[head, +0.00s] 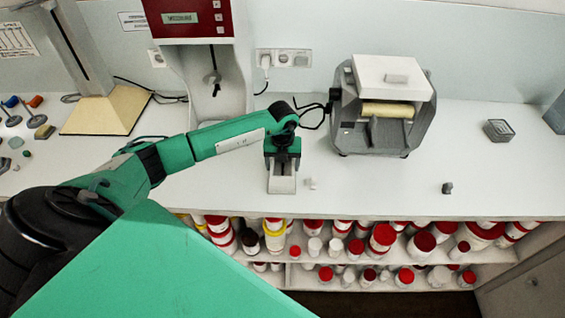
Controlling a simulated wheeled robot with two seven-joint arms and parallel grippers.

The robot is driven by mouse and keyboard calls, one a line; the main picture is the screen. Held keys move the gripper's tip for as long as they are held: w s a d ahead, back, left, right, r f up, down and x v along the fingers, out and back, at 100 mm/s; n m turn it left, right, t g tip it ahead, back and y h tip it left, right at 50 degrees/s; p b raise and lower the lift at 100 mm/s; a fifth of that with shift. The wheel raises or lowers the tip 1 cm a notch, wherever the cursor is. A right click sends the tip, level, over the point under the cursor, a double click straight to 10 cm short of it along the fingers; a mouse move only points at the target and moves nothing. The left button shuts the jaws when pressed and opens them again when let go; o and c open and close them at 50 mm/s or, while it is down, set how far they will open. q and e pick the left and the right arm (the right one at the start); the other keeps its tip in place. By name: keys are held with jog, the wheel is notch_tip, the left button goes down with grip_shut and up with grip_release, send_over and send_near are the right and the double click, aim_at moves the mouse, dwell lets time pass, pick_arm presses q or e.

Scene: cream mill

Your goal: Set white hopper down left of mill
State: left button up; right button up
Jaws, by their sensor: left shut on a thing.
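The mill (376,120) is a grey machine with a cream roller, standing on the white worktop right of centre. A flat white part (394,76) with a small grey knob covers its top. My left gripper (282,166) points down over the worktop, left of the mill and apart from it. It is shut on a small pale piece, which I take as the white hopper (282,184). The gripper partly hides this piece. I cannot tell whether its underside touches the worktop. My right gripper is not in view.
A red and white device (190,20) stands behind my left arm. A small white piece (311,184) lies close right of the gripper. A dark weight (447,188) and a grey box (498,130) lie farther right. Red-lidded jars (382,236) fill the shelves below the front edge.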

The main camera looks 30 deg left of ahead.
aim_at(283, 173)
pick_arm(q)
jog(key=shift+f, duration=0.1)
jog(key=o, duration=1.1)
jog(key=shift+c, duration=0.2)
jog(key=shift+r, duration=0.25)
notch_tip(283, 173, up, 12)
jog(key=b, duration=0.4)
jog(key=shift+b, duration=0.4)
jog(key=shift+f, duration=0.1)
